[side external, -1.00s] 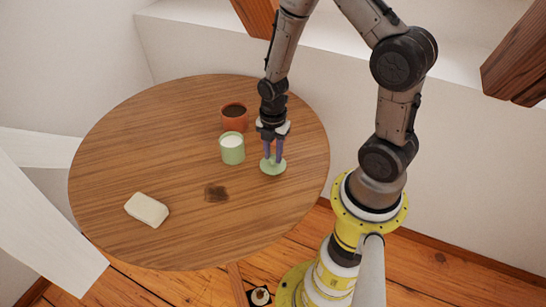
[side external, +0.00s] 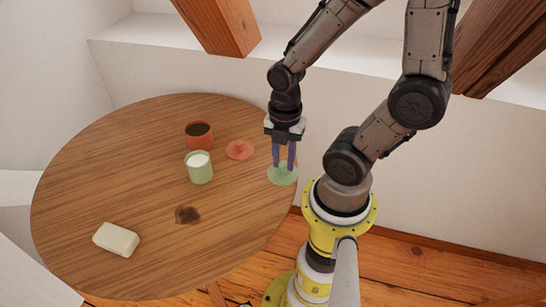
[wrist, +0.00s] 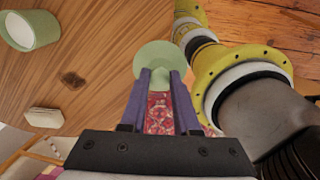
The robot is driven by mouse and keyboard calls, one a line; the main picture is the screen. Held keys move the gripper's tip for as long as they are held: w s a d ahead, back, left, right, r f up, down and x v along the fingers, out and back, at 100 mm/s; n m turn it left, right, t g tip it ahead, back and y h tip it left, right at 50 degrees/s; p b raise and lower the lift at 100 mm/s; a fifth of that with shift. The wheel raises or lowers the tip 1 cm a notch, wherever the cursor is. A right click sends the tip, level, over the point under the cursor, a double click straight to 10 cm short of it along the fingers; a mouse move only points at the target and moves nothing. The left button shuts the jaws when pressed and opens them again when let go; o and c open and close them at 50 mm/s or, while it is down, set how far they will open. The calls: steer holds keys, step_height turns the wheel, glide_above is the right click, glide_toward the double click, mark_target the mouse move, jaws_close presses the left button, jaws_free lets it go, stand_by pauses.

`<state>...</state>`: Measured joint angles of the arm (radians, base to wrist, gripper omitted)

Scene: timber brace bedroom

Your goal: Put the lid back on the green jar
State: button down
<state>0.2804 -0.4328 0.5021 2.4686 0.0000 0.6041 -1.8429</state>
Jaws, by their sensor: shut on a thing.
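The green jar (side external: 200,172) stands upright and uncovered on the round table, with white contents showing at its mouth. It also shows in the wrist view at the upper left (wrist: 38,30). My gripper (side external: 283,166) points down to the right of the jar, near the table's right edge. Its purple fingers are shut on the green lid (side external: 284,178), a round, flat disc that looks roughly level. The lid also shows at the fingertips in the wrist view (wrist: 160,58). It appears raised above the table; the exact height is hard to tell.
An orange jar (side external: 198,142) with dark contents stands just behind the green jar. An orange lid (side external: 239,149) lies on the table between the jars and my gripper. A pale block (side external: 116,239) and a dark stain (side external: 187,214) are toward the front. The table (side external: 90,180) is otherwise clear.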

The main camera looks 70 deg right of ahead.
steer(key=w+d+r, duration=0.2)
steer(key=w, duration=0.9)
steer(key=w+d+r, duration=0.2)
steer(key=w+r, duration=0.1)
steer(key=w, duration=0.9)
steer(key=shift+w+a+f, duration=0.2)
steer(key=shift+w+f, duration=0.35)
steer(key=shift+f, duration=1.1)
steer(key=shift+w+a+f, duration=0.15)
steer(key=shift+w+f, duration=0.45)
steer(key=shift+f, duration=1)
steer(key=shift+w+a+f, duration=0.2)
steer(key=shift+w+f, duration=0.35)
steer(key=shift+f, duration=1.1)
steer(key=shift+f, duration=0.2)
steer(key=shift+c, duration=0.4)
jaws_free()
steer(key=shift+r, duration=0.1)
step_height(320, 180, up, 7)
